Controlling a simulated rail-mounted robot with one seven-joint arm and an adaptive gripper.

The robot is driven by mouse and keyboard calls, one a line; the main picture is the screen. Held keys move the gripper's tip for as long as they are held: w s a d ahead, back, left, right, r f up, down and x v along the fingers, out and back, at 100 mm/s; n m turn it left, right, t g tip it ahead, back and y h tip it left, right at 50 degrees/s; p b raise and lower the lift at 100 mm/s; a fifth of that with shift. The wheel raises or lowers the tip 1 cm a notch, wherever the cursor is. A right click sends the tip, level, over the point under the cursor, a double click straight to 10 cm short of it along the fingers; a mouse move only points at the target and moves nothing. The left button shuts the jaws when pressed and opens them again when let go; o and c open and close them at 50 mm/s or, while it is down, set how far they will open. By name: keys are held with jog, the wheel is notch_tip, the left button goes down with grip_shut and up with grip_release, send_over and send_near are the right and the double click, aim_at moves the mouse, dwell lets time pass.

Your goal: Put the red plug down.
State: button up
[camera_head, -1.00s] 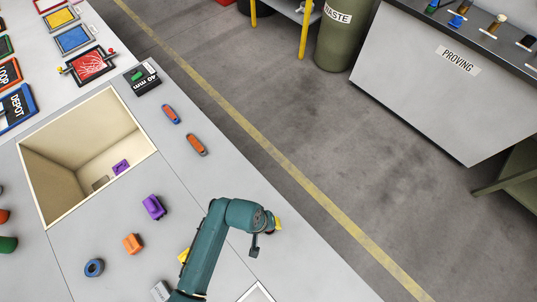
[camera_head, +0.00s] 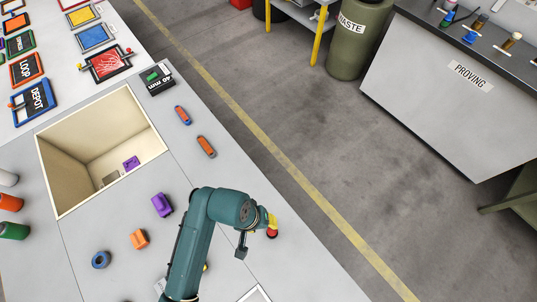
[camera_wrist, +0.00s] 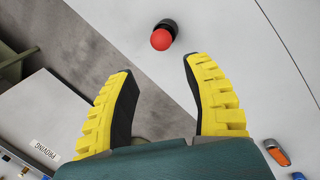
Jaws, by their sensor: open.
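The red plug (camera_wrist: 161,39) shows in the wrist view as a rounded red end on a dark body, on the pale table top near its edge. It lies beyond my gripper's (camera_wrist: 158,66) two yellow fingertips, which are apart with nothing between them. In the head view the red plug (camera_head: 272,234) shows just below the yellow fingers of my gripper (camera_head: 269,219), at the right of the table. Part of it is hidden by my arm and gripper there.
A square recess (camera_head: 62,207) in the table holds a purple piece (camera_head: 131,163). A purple block (camera_head: 161,205), an orange block (camera_head: 139,239) and a blue ring (camera_head: 101,260) stand left of my arm. The floor is beyond the right edge.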

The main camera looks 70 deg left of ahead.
jog(key=shift+r, duration=0.1)
jog(key=w+d+r+m+t+y, duration=0.2)
jog(key=w+r+m+t+y, duration=0.45)
jog(key=w+r, duration=1.5)
jog(key=d+r+m+t+h, duration=0.2)
jog(key=d+r+m+t, duration=0.1)
jog(key=d+r, duration=0.4)
jog(key=d+r+m+t+h, duration=0.2)
jog(key=d+r+t, duration=0.3)
jog(key=r, duration=0.8)
jog(key=d+r+m+t+h, duration=0.2)
jog(key=d+r+m+t, duration=0.2)
jog(key=d+r, duration=0.5)
notch_tip(320, 180, up, 2)
jog(key=shift+s+d+r+m+t, duration=0.1)
jog(key=shift+s+d+m+t, duration=0.1)
jog(key=shift+s+m+t, duration=0.2)
